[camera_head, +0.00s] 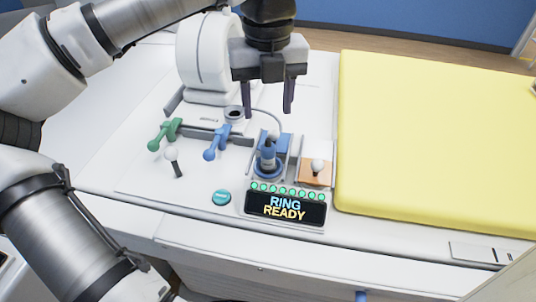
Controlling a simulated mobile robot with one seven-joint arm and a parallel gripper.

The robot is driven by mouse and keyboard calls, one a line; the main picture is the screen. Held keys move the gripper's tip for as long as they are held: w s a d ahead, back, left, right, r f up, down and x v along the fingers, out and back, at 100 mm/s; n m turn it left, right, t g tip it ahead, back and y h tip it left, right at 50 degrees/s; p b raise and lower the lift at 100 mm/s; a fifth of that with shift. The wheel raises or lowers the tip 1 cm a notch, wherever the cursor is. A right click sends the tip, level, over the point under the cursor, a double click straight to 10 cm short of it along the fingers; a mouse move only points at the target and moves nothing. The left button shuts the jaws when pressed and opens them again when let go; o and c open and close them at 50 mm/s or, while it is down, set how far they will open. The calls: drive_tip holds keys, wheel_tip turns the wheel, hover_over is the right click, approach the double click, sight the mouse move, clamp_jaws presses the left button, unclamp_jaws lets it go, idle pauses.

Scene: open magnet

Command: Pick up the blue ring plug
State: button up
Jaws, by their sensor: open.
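The blue ring plug (268,158) stands upright in a holder on the white console, just behind a dark display that reads "RING READY". A grey cable runs from the area behind it. My gripper (267,108) points down above and behind the plug, with its two dark fingers spread apart and nothing between them. The fingertips are apart from the plug.
A display (285,207) with green lights stands in front. A green lever (165,133), a blue lever (215,143), a white-knobbed stick (172,158) and a teal button (221,198) are left.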

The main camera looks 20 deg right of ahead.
sight(268, 145)
wheel_tip(268, 145, down, 8)
drive_tip(key=shift+r+p, duration=0.1)
drive_tip(key=shift+p, duration=0.35)
drive_tip(key=shift+w+d+f+p, duration=0.1)
drive_tip(key=shift+f+p, duration=0.4)
drive_tip(key=shift+f, duration=0.9)
drive_tip(key=shift+w+d+f+p, duration=0.1)
drive_tip(key=shift+f+p, duration=0.35)
drive_tip(key=shift+f, duration=0.95)
drive_tip(key=shift+c, duration=0.4)
clamp_jaws()
drive_tip(key=shift+r, duration=0.1)
wheel_tip(268, 145, up, 10)
drive_tip(key=shift+f+b, duration=0.1)
drive_tip(key=shift+b, duration=0.9)
